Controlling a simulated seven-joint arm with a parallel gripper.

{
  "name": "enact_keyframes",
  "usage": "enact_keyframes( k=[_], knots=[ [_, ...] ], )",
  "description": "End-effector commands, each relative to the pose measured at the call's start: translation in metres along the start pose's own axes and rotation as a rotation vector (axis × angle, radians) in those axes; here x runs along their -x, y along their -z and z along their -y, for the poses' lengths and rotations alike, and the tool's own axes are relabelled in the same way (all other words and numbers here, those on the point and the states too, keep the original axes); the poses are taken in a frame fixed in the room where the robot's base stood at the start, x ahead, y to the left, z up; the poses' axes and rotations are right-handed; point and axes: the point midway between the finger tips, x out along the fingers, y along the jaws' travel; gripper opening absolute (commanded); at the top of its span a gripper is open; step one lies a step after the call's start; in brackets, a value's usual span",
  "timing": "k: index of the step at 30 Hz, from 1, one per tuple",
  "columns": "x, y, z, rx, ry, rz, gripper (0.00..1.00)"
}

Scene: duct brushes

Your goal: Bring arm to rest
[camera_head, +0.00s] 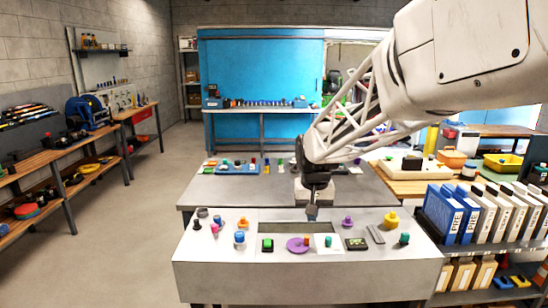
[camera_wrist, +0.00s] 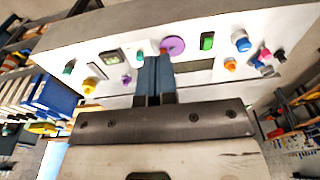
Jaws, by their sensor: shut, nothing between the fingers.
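My gripper (camera_head: 312,211) hangs from my white arm over the middle of the pale workbench (camera_head: 200,268), fingers pointing down. In the wrist view its two blue-grey fingers (camera_wrist: 154,75) are together with nothing between them. Below and around it on the bench are a purple disc (camera_head: 297,245) with an orange piece on it, a green block (camera_head: 267,244) and a dark-framed device (camera_head: 356,243). The purple disc also shows just beyond the fingertips in the wrist view (camera_wrist: 174,44). I cannot tell how far above the bench the fingertips are.
Several small coloured pieces stand along the bench, including a yellow one (camera_head: 391,220) and a blue one (camera_head: 239,238). A rack of blue and white binders (camera_head: 450,214) stands close on the right. A grey table (camera_head: 225,190) lies behind. Open floor (camera_head: 120,240) is at left.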

Motion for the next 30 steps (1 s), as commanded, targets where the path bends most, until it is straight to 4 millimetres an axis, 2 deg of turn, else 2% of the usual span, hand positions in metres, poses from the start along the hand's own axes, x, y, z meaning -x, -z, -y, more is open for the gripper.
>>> enact_keyframes(
  k=[1,6,13,21,30],
  knots=[
    [0.007,-0.013,-0.006,-0.002,0.0,-0.007,0.0],
    [0.024,-0.054,-0.021,-0.002,0.0,-0.024,0.0],
    [0.041,-0.11,-0.04,-0.005,-0.002,-0.046,0.0],
    [0.051,-0.178,-0.058,-0.007,-0.005,-0.072,0.0],
    [0.051,-0.253,-0.074,-0.009,-0.01,-0.101,0.0]
  ],
)
